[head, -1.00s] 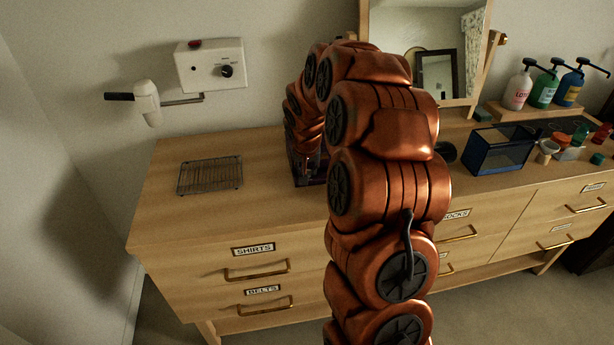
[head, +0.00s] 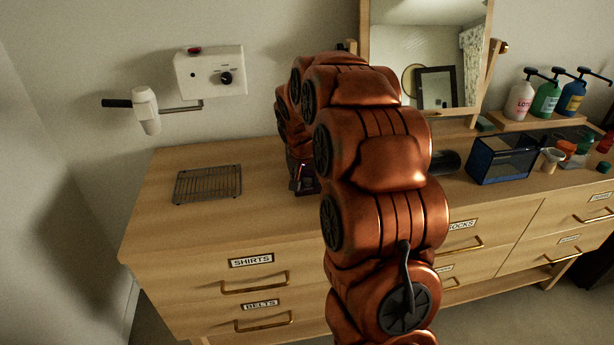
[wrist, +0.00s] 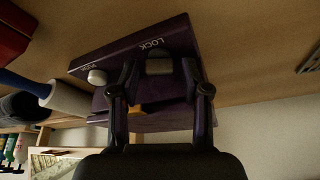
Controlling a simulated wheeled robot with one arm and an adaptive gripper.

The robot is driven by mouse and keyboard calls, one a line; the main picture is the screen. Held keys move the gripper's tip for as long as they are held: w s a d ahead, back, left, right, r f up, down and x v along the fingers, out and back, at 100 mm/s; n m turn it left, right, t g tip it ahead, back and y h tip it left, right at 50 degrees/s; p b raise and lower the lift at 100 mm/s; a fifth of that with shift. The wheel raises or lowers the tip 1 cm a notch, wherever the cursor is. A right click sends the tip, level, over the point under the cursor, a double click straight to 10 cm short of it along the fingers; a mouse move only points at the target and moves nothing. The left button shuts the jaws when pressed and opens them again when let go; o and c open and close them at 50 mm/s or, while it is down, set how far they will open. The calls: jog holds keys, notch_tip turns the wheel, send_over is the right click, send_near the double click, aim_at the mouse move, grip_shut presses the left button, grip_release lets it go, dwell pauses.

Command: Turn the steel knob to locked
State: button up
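In the wrist view a dark purple box (wrist: 120,62) shows turned over, with the word LOCK on its face. The steel knob (wrist: 160,67), a short grey cylinder, shows beside that word. My gripper (wrist: 159,78) is open, with one finger on each side of the knob and a small gap on each side. I cannot tell whether either finger touches it. A small white knob (wrist: 97,76) with a label sits near the box's other end. In the head view the box (head: 306,181) stands on the dresser, mostly hidden by my arm, which also hides the steel knob.
A wire rack (head: 208,184) lies on the dresser top (head: 250,215), left of the box. A wall-mounted hair dryer (head: 146,110) is above it. A blue bin (head: 503,158), small cups and several pump bottles stand right. A mirror (head: 425,60) is behind my arm.

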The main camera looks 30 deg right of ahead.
jog(key=shift+o, duration=0.4)
jog(key=shift+r+n+p, duration=0.2)
jog(key=shift+n+p, duration=0.1)
jog(key=shift+p, duration=0.45)
jog(key=shift+r+n+p, duration=0.1)
jog(key=shift+n+p, duration=0.2)
jog(key=shift+p, duration=0.7)
jog(key=n+y+p, duration=0.1)
jog(key=p, duration=0.3)
jog(key=shift+s+d+n+t, duration=0.1)
jog(key=shift+n+t, duration=0.2)
jog(key=shift+n, duration=0.1)
jog(key=n+p, duration=0.1)
jog(key=p, duration=0.2)
jog(key=shift+f+n+p, duration=0.2)
jog(key=shift+n+p, duration=0.1)
jog(key=shift+p, duration=0.4)
